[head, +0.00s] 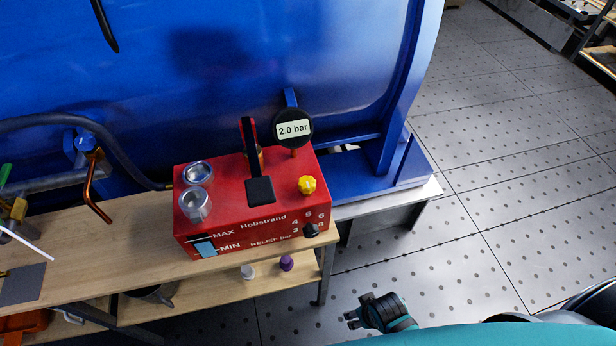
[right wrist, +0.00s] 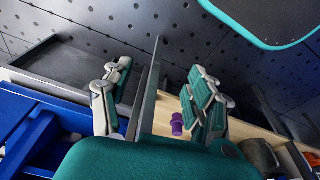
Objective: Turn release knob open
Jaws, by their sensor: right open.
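A red hand-pump unit (head: 235,200) stands on a wooden bench. A yellow lobed knob (head: 307,185) sits on its top right, apart from my grippers. I cannot tell its turned position. A black knob (head: 311,229) is on the front face by the relief scale. A black pump lever (head: 258,188) and a gauge (head: 293,128) reading 2.0 bar are on top. My right gripper (head: 353,317) is low, right of the bench and in front of the unit. It is open and empty in the right wrist view (right wrist: 160,68). My left gripper is not in view.
A large blue tank (head: 250,60) stands behind the pump. The wooden bench (head: 110,225) has a lower shelf (head: 215,288) holding a purple part (head: 286,263), which also shows in the right wrist view (right wrist: 177,124). The tiled floor (head: 510,150) at right is clear.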

